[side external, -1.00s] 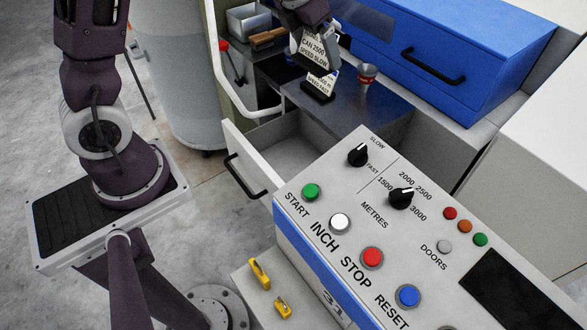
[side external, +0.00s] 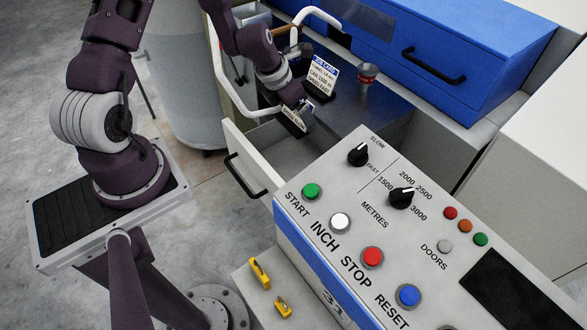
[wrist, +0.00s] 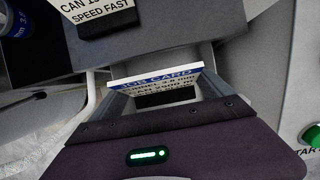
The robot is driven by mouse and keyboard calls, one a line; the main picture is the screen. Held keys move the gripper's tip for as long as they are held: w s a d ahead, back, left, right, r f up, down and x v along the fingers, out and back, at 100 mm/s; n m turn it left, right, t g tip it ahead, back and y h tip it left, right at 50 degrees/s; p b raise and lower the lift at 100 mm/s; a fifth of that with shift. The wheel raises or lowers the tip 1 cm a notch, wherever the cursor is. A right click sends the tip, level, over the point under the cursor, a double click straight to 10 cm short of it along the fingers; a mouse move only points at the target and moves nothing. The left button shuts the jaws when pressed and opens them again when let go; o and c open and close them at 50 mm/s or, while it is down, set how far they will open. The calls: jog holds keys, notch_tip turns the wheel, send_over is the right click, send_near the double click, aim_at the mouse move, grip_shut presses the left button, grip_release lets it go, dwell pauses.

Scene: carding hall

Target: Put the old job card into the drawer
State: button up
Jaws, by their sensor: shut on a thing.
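My gripper (side external: 303,112) is shut on the old job card (side external: 292,120), a white card with black print, above the open drawer (side external: 238,163). In the wrist view the card (wrist: 155,78) lies across between the fingers, its blue "JOB CARD" header edge showing. The drawer is pulled out beside the control panel; the card is over its inner end, and the gripper hides part of the inside. Another job card (side external: 322,75), reading "SPEED FAST", stands upright in a dark holder on the metal top; it also shows in the wrist view (wrist: 95,8).
A red and grey cup (side external: 366,78) stands on the metal top (side external: 372,108) behind the drawer. The control panel (side external: 330,205) with buttons and knobs is close at the right. A white tubular rail (side external: 226,85) runs to the left. A blue cover (side external: 455,50) stands behind.

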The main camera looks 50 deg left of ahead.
aim_at(297, 124)
notch_tip(297, 124, down, 18)
dwell(0.3)
jog(key=shift+f, duration=0.15)
jog(key=o, duration=1.1)
jog(key=s+r+m, duration=0.1)
jog(key=r+m, duration=0.1)
jog(key=r, duration=0.4)
jog(key=s+d+r+m, duration=0.1)
jog(key=r+m, duration=0.2)
jog(key=r, duration=0.4)
jog(key=s+r+m, duration=0.1)
jog(key=r+m, duration=0.2)
jog(key=r, duration=0.4)
jog(key=shift+d+r, duration=0.15)
jog(key=shift+d, duration=0.15)
jog(key=s+d+r+m, duration=0.4)
jog(key=s+r+m, duration=0.1)
jog(key=r+m, duration=0.5)
jog(key=s+d+r+m, duration=0.3)
jog(key=s+r+m, duration=0.2)
jog(key=r+m, duration=0.45)
jog(key=s+d+r+m+t, duration=0.1)
jog(key=s+r+m, duration=0.4)
jog(key=s+m, duration=0.3)
jog(key=s, duration=0.3)
jog(key=shift+d+r, duration=0.15)
jog(key=shift+d, duration=0.2)
